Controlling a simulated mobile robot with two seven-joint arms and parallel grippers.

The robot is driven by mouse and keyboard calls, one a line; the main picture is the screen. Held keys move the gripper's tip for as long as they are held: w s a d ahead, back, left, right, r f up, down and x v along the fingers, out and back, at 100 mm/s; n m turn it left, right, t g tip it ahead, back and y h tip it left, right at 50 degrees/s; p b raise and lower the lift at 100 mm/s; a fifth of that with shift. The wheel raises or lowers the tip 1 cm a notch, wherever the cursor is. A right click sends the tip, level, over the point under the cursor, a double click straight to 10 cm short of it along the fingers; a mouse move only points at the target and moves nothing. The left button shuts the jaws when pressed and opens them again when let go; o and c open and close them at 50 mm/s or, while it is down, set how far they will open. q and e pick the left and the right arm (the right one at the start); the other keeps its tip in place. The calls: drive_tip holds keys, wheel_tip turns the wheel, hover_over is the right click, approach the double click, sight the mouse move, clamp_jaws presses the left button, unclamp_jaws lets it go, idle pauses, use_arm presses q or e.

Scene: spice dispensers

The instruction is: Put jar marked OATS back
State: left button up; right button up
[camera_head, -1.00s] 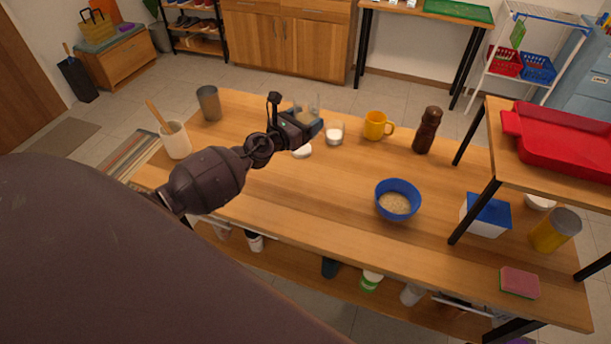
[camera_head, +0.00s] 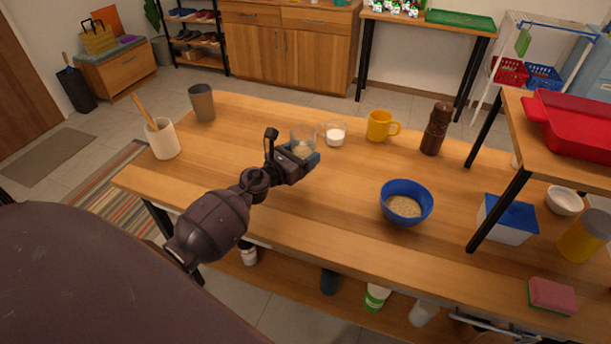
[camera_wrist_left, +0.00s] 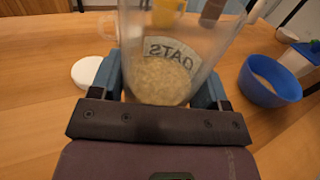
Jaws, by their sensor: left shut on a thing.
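My left gripper (camera_head: 301,157) is shut on a clear jar (camera_head: 302,139). In the left wrist view the jar (camera_wrist_left: 160,79) stands between the two blue fingers. Its label reads OATS, mirrored, and pale oats lie in its lower part. In the head view the jar is upright over the middle-left of the wooden table; I cannot tell whether it touches the top. A white round lid (camera_wrist_left: 87,72) lies on the table left of the gripper in the wrist view. My right gripper is not in view.
A small glass with white contents (camera_head: 335,135) stands just behind the jar. Nearby are a yellow mug (camera_head: 381,126), a brown mill (camera_head: 436,128) and a blue bowl of oats (camera_head: 406,203). A utensil holder (camera_head: 162,140) and grey cup (camera_head: 202,103) are at left. The front middle table is clear.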

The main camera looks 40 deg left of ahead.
use_arm(q)
drive_tip(key=shift+f, duration=0.75)
drive_tip(key=shift+f+b, duration=0.15)
drive_tip(key=shift+b, duration=0.25)
wheel_tip(320, 180, down, 4)
drive_tip(key=shift+f+b, duration=0.1)
drive_tip(key=shift+b, duration=1.1)
drive_tip(key=shift+f, duration=0.1)
drive_tip(key=shift+r, duration=0.2)
drive_tip(key=shift+f, duration=0.25)
drive_tip(key=o, duration=1.2)
drive_tip(key=shift+c, duration=0.2)
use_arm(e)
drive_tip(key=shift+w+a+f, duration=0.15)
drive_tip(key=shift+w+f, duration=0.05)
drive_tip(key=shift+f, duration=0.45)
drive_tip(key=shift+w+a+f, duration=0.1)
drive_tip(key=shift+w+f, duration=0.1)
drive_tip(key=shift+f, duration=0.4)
